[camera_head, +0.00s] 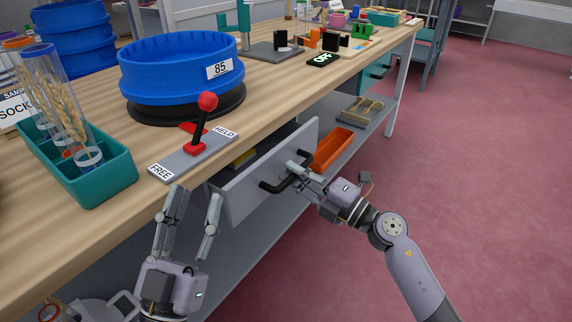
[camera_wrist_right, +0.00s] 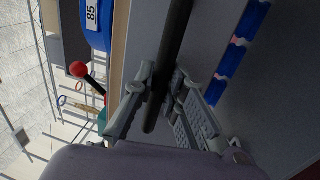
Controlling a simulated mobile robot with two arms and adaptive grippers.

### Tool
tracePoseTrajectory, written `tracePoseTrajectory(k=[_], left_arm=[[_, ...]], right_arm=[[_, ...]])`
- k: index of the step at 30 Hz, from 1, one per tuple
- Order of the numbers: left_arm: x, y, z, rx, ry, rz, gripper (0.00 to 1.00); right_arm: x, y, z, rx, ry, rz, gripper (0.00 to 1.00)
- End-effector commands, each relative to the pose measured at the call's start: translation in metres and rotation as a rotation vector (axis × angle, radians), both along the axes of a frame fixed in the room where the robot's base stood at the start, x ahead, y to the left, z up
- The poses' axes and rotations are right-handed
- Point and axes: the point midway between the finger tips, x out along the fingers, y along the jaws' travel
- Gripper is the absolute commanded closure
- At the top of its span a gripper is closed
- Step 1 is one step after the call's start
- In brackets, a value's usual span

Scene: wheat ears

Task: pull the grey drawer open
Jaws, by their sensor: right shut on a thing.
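The grey drawer (camera_head: 245,188) under the bench top stands partly out. A gap shows behind its front panel, with something yellow (camera_head: 242,158) inside. Its black bar handle (camera_head: 272,187) is on the front. In the right wrist view the dark handle bar (camera_wrist_right: 176,45) runs between the fingers of my right gripper (camera_wrist_right: 160,82). My left gripper (camera_head: 195,198) is open and empty, left of the drawer front and before the bench edge.
On the bench (camera_head: 100,215) stand a FREE/HELD lever (camera_head: 201,125) with a red knob, leaning to HELD, a blue sieve (camera_head: 165,70) marked 85, and a teal rack (camera_head: 105,185) with wheat tubes. An orange bin (camera_head: 335,148) sits on the lower shelf. The red floor is clear.

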Motion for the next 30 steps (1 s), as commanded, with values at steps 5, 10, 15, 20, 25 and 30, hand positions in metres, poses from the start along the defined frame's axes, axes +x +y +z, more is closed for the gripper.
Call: tracePoseTrajectory(k=[5,10,15,20,25,30], left_arm=[[0.019,0.001,-0.038,0.068,0.244,0.014,0.60],[0.025,0.004,-0.071,0.116,0.418,0.024,0.60],[0.026,0.005,-0.087,0.136,0.498,0.028,0.60],[0.026,0.006,-0.091,0.140,0.515,0.029,0.60],[0.026,0.006,-0.091,0.140,0.511,0.028,0.60],[0.026,0.006,-0.090,0.138,0.507,0.028,0.60]], right_arm=[[-0.021,-0.030,0.000,-0.004,0.006,-0.002,1.00],[-0.047,-0.065,-0.002,-0.006,0.007,-0.002,1.00],[-0.073,-0.101,-0.002,-0.006,0.006,-0.001,1.00],[-0.094,-0.129,-0.002,-0.005,0.004,-0.001,1.00],[-0.110,-0.150,-0.002,-0.003,0.003,-0.001,1.00],[-0.119,-0.163,-0.001,-0.002,0.001,0.000,1.00]])
